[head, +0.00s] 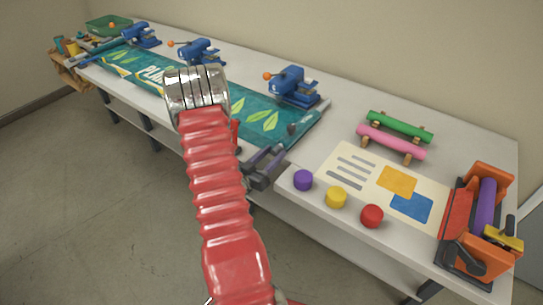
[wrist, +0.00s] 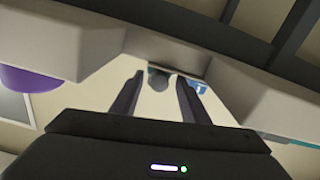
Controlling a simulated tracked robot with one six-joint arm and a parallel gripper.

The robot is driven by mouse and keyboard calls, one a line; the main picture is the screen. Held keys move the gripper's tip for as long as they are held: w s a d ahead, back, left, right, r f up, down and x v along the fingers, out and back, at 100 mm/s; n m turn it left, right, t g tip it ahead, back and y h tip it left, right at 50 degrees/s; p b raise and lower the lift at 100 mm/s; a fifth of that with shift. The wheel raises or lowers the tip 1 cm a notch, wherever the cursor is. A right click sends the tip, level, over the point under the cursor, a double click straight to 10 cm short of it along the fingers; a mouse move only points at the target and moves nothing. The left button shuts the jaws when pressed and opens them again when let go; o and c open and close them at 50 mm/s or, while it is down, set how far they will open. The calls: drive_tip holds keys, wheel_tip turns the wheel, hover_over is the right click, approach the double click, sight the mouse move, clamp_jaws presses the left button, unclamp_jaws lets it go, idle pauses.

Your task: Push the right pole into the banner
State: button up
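The teal banner (head: 232,112) with green leaves lies along the table, partly hidden by my arm. At its right edge, a dark round knob (head: 292,128) shows near the front corner; it looks like the end of the right pole, whose shaft I cannot make out. My gripper (head: 271,151) is just in front of and left of that knob, low at the table's front edge, with fingers apart. In the wrist view my gripper (wrist: 160,82) is open, and the round grey knob (wrist: 160,83) shows between the fingertips, beyond them. I see no contact.
Purple (head: 303,180), yellow (head: 336,197) and red (head: 372,216) caps stand along the front edge to the right. Blue clamps (head: 292,85) line the banner's back side. An orange roller machine (head: 487,240) and green and pink rolls (head: 390,142) are further right.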

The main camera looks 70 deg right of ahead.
drive_tip(key=v, duration=1.4)
drive_tip(key=shift+f, duration=0.15)
idle(0.8)
